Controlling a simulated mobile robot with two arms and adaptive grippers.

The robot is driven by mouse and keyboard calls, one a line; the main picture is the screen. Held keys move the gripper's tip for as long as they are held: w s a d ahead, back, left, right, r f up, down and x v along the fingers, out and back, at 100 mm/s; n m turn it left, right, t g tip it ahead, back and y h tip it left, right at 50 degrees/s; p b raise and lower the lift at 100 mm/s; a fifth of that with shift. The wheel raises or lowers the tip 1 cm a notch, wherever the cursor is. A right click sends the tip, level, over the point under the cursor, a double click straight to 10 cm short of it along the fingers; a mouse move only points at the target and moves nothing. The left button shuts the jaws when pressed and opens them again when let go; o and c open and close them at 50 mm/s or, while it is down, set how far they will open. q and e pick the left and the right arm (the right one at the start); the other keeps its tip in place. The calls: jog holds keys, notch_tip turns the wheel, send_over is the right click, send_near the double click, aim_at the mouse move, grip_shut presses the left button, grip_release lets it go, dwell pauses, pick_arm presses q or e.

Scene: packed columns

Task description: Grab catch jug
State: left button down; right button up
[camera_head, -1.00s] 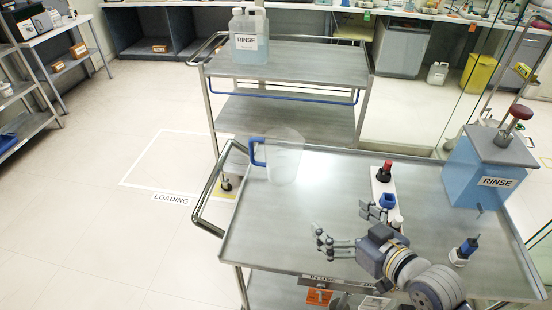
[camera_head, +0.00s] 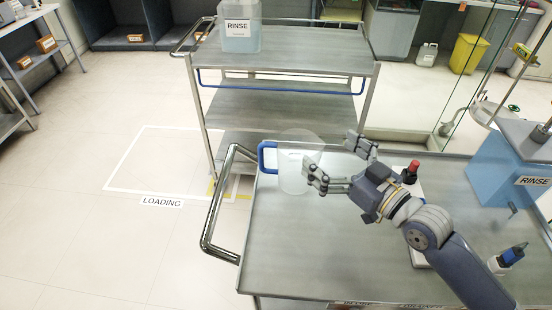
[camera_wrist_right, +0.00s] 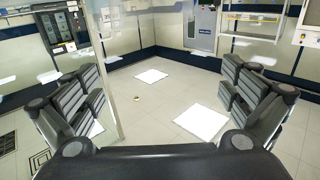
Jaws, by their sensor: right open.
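The catch jug (camera_head: 297,168) is a translucent, whitish jug with a blue handle (camera_head: 267,157) on its left side. It stands at the far left corner of the near steel cart (camera_head: 300,240). My right gripper (camera_head: 338,160) is open and empty, just right of the jug in the head view. One finger overlaps the jug's right edge there; I cannot tell if it touches. In the right wrist view, the open fingers (camera_wrist_right: 160,90) have nothing between them, and I cannot make out the jug there. My left gripper is out of view.
A red-capped bottle (camera_head: 411,171) stands behind my right arm. A blue RINSE tank (camera_head: 500,172) stands at the cart's right, near a small blue-capped bottle (camera_head: 513,254). A second cart (camera_head: 290,55) behind carries a RINSE container (camera_head: 240,42). The near cart's left front is clear.

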jog(key=b, duration=0.6)
send_near(285, 138)
jog(key=p+x, duration=0.2)
jog(key=x, duration=0.3)
jog(key=shift+w+a+r, duration=0.1)
jog(key=shift+w+a, duration=0.45)
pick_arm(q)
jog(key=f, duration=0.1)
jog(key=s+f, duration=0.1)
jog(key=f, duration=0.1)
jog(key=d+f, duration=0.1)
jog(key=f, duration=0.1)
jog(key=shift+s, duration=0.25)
pick_arm(e)
jog(key=shift+d, duration=0.1)
jog(key=shift+c, duration=0.2)
jog(key=c, duration=1.2)
